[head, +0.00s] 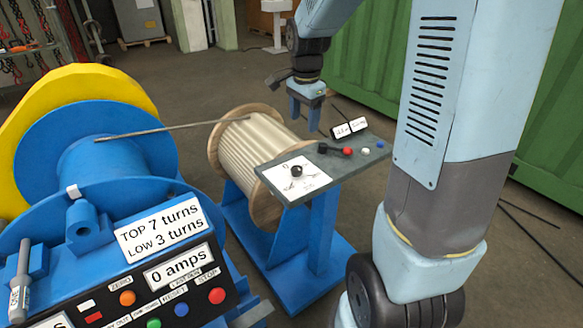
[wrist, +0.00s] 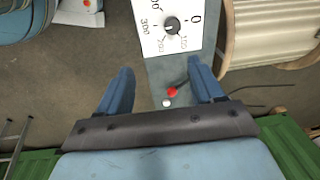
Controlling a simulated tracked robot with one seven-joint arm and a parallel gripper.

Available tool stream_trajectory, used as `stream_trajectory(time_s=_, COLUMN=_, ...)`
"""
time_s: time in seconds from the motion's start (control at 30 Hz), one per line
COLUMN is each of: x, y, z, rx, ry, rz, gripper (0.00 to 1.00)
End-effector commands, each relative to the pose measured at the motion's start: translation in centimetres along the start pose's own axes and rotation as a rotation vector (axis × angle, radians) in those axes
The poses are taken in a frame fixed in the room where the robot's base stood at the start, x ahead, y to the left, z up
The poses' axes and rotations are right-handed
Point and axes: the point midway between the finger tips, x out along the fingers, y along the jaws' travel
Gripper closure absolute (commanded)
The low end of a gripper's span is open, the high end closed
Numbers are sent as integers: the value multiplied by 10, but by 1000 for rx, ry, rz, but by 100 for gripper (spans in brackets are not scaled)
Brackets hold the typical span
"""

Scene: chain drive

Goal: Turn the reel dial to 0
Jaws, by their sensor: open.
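The reel dial is a black knob (head: 296,171) on a white scale plate (head: 312,181), on the grey panel beside the reel. In the wrist view the knob (wrist: 172,26) sits among printed numbers, with the 0 to its right. I cannot tell for sure which number its pointer faces. My gripper (head: 304,124) hangs above and behind the panel's far end, fingers down and apart. In the wrist view my open gripper (wrist: 160,72) has nothing between its fingers but panel and floor, and the knob lies beyond the fingertips.
A blue machine with a control board (head: 130,290) fills the left.

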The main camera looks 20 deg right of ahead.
Motion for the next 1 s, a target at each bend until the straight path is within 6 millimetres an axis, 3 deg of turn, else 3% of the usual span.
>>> stream_trajectory(time_s=0.2, x=49, y=-27, z=-12, rx=209, ry=-34, rz=63, gripper=33)
stream_trajectory(time_s=0.4, x=73, y=-38, z=-17, rx=313, ry=-46, rz=92, gripper=33)
stream_trajectory(time_s=0.67, x=91, y=-38, z=-18, rx=333, ry=-47, rz=98, gripper=33)
stream_trajectory(time_s=1.0, x=148, y=-33, z=-14, rx=332, ry=-48, rz=99, gripper=33)
